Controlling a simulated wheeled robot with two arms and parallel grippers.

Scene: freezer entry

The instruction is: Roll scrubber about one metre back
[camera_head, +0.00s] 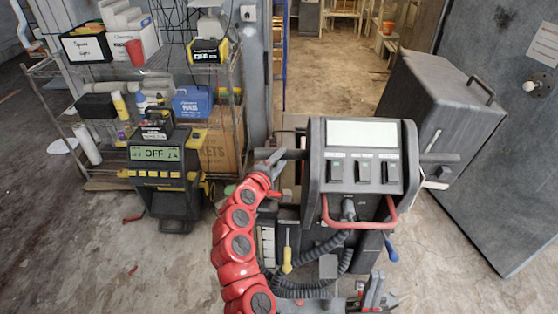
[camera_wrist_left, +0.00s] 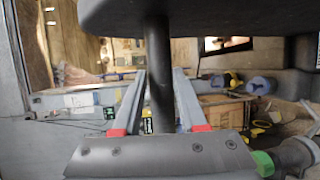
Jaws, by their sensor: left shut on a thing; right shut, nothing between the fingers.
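The scrubber (camera_head: 362,158) stands upright in the middle of the head view, with a dark grey console, a pale blank screen, several switches and a red loop bar. A dark handle bar (camera_head: 293,154) sticks out from its left side. My left gripper (camera_head: 272,160), on the red arm, is shut on this bar. In the left wrist view the bar (camera_wrist_left: 158,70) runs between the two fingers (camera_wrist_left: 160,105), below the dark console. My right gripper (camera_head: 374,290) shows only partly low in front of the scrubber, shut and apart from the handle.
A wire shelf (camera_head: 150,73) with boxes and bottles stands at the left. A large grey case (camera_head: 440,105) is close behind the scrubber's right side, beside a grey door (camera_head: 515,150). Open floor (camera_head: 60,250) lies at lower left.

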